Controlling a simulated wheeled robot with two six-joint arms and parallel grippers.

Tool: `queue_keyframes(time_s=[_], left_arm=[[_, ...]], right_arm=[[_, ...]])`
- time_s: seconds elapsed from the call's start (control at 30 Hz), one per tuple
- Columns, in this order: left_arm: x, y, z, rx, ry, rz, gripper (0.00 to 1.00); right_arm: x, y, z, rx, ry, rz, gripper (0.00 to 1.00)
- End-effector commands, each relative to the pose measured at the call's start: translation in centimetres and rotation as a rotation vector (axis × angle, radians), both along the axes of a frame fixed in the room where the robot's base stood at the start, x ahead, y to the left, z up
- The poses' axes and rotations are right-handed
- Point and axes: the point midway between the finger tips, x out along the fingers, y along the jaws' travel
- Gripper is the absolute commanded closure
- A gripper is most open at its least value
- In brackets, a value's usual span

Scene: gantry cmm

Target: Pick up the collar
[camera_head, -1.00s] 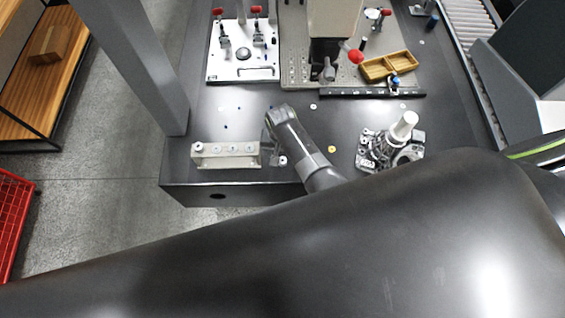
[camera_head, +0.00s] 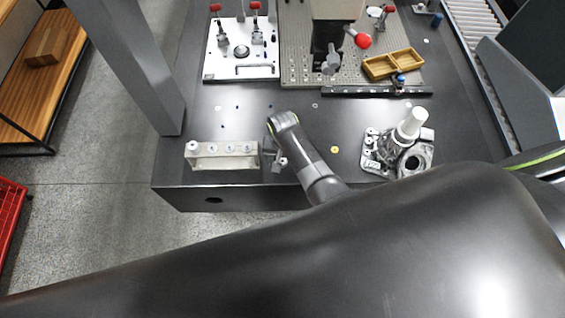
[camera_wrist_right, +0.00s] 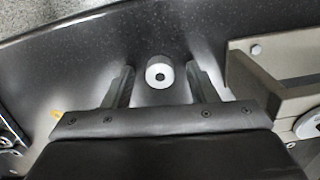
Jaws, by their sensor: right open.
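The collar (camera_wrist_right: 160,74) is a small pale ring with a dark central hole. It lies on the dark bench top near the front edge. In the right wrist view it shows between the tips of my open right gripper (camera_wrist_right: 161,82), with a gap to each finger. In the head view my right gripper (camera_head: 276,156) points down at the bench, close to the collar (camera_head: 283,162), which is small and partly hidden there. My left gripper is not in view.
A pale block with several round fittings (camera_head: 221,162) stands just left of my right gripper. A metal housing with a white cylinder (camera_head: 411,124) stands to the right. A yellow ring (camera_head: 335,149) lies between. A wooden tray (camera_head: 393,64) and fixture plates are farther back.

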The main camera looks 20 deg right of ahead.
Motion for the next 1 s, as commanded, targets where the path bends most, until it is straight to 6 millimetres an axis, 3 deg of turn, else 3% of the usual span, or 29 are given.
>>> queue_keyframes(time_s=[0.07,0.43,0.77,1.0], left_arm=[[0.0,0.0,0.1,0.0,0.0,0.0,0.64],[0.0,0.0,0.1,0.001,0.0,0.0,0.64],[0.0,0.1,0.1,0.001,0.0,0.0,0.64],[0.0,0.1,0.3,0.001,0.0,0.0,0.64]], right_arm=[[0.0,0.0,0.1,0.0,0.0,0.0,0.48],[0.0,0.0,0.0,0.0,0.0,0.0,0.95],[0.0,0.0,0.3,0.001,-0.001,0.0,0.95],[0.0,0.1,2.5,0.001,-0.003,0.0,0.95]])
